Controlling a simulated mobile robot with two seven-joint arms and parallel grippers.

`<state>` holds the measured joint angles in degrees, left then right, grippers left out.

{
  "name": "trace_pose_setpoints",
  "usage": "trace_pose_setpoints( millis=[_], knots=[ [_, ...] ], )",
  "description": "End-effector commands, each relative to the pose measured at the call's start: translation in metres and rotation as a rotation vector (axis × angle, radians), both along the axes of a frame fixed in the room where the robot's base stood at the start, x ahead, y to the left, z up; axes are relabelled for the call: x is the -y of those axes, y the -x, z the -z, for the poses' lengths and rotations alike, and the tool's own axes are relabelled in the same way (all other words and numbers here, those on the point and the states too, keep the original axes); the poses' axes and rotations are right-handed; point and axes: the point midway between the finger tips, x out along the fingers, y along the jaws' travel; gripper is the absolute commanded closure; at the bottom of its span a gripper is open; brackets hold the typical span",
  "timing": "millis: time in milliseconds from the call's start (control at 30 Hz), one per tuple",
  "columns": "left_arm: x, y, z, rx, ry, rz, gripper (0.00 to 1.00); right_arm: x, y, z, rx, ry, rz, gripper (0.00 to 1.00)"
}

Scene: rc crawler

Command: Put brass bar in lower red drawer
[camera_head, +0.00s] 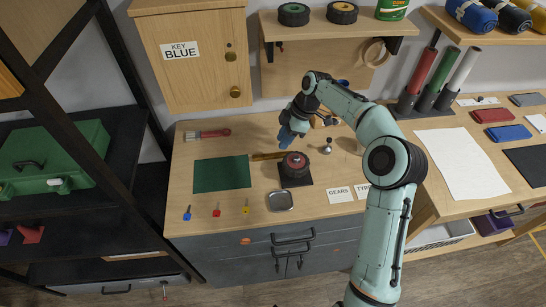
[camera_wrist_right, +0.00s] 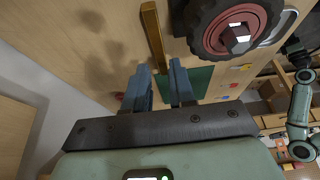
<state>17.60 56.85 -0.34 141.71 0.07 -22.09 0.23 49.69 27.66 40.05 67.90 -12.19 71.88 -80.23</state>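The brass bar (camera_head: 266,156) lies on the wooden workbench, between the green mat and the wheel. In the right wrist view the bar (camera_wrist_right: 153,38) lies ahead of the fingertips, roughly in line with the gap between them. My right gripper (camera_head: 291,136) is above the bench at the bar's right; in its wrist view the fingers (camera_wrist_right: 160,76) are apart with nothing between them. What seems to be my left arm shows at the right edge of the wrist view, its gripper (camera_wrist_right: 296,48) small and unclear. I cannot make out a red drawer front; the bench has a grey drawer (camera_head: 270,248) with a reddish round mark.
A black wheel with a red hub (camera_head: 294,165) stands close to the bar and also shows in the wrist view (camera_wrist_right: 232,28). The green mat (camera_head: 222,174), a metal tray (camera_head: 281,201) and small coloured keys (camera_head: 216,211) lie nearby. A wooden cabinet (camera_head: 185,85) stands behind.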

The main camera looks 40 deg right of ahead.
Motion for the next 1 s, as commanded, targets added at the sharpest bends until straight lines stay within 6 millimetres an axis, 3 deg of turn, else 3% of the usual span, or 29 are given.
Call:
trace_pose_setpoints(
  millis=[267,533,833,867,900,933,1000],
  knots=[
    [0.0,0.0,0.001,0.0,0.0,0.0,0.57,-0.008,-0.005,0.021,-0.001,-0.003,-0.001,0.76],
    [0.0,0.0,0.002,0.0,0.0,0.0,0.57,-0.02,-0.013,0.056,0.0,-0.001,0.001,0.76],
    [0.0,0.0,0.002,0.0,0.0,0.0,0.57,-0.022,-0.014,0.061,0.001,0.001,0.002,0.76],
    [0.0,0.0,0.002,0.0,0.0,0.0,0.57,-0.022,-0.014,0.061,0.001,0.001,0.002,0.82],
    [0.0,0.0,0.002,0.0,0.0,0.0,0.57,-0.022,-0.014,0.061,0.001,0.001,0.002,0.95],
    [0.0,0.0,0.002,0.0,0.0,0.0,0.57,-0.022,-0.014,0.061,0.001,0.001,0.002,1.0],
    [0.0,0.0,0.002,0.0,0.0,0.0,0.57,-0.022,-0.014,0.061,0.001,0.001,0.002,1.0]
  ],
)
